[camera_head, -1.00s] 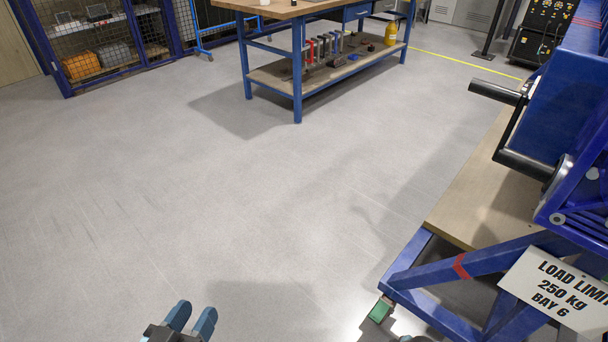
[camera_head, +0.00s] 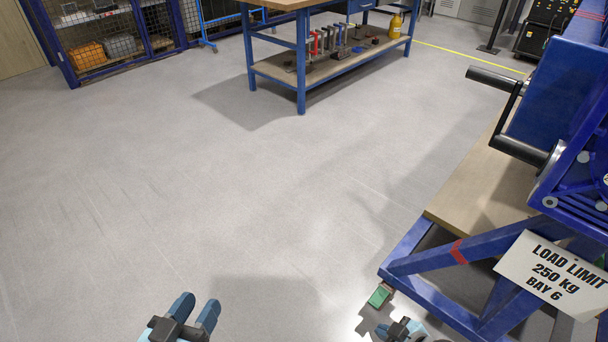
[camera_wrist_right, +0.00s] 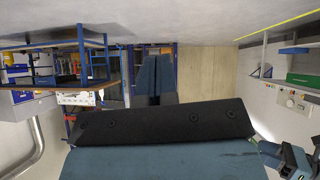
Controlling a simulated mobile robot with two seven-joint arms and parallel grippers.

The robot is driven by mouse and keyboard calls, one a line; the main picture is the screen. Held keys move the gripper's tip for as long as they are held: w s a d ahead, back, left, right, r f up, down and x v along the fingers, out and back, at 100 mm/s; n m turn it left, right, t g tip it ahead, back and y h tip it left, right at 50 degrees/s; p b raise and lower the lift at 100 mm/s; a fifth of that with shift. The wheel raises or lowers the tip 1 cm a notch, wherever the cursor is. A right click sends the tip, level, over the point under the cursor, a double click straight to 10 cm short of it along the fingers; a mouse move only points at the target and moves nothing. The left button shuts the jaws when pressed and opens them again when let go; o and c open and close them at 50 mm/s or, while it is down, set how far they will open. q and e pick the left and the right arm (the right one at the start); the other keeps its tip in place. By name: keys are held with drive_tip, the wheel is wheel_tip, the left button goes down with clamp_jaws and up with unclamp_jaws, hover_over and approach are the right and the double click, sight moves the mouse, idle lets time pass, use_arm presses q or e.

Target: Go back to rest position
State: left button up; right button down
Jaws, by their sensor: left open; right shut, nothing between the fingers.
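My left gripper (camera_head: 195,312) is at the bottom edge of the head view, left of the middle. Its two blue-grey fingers stand apart with nothing between them, over bare floor. My right gripper (camera_head: 405,325) is at the bottom edge, right of the middle, beside the near corner of the blue jig frame. In the right wrist view its fingers (camera_wrist_right: 156,78) are together and hold nothing. The rotary jig (camera_head: 560,170) stands at the right, with a black crank handle (camera_head: 520,150) on its side. Neither gripper visibly touches the jig.
A load limit sign (camera_head: 555,275) hangs on the jig frame, and a green foot pad (camera_head: 379,296) lies near the right gripper. A workbench (camera_head: 300,80) with tools stands at the back. The floor between is clear.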

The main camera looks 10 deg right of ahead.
wheel_tip(320, 180, up, 20)
drive_tip(key=s+a+f+t+y, duration=0.1)
drive_tip(key=s+a+t+y, duration=0.1)
drive_tip(key=s+a+t, duration=0.15)
drive_tip(key=w+a+r+m+t, duration=0.3)
drive_tip(key=a+r+m+t, duration=0.1)
drive_tip(key=a+r+m, duration=0.15)
use_arm(q)
drive_tip(key=s+a+r+g+y+p, duration=0.1)
drive_tip(key=r+p, duration=0.4)
drive_tip(key=p, duration=1.1)
drive_tip(key=s+a+r+g+y+p, duration=0.2)
drive_tip(key=r+p, duration=0.4)
drive_tip(key=p, duration=1.1)
drive_tip(key=s+a+g, duration=0.1)
drive_tip(key=a, duration=0.1)
drive_tip(key=shift+a+r+y, duration=0.15)
drive_tip(key=shift+a+y, duration=0.15)
drive_tip(key=shift+a, duration=0.05)
use_arm(e)
drive_tip(key=s+d+r+g+h, duration=0.4)
drive_tip(key=d+r, duration=0.2)
drive_tip(key=r, duration=0.5)
drive_tip(key=shift+r, duration=0.2)
drive_tip(key=shift+d+g, duration=0.1)
drive_tip(key=shift+g, duration=0.15)
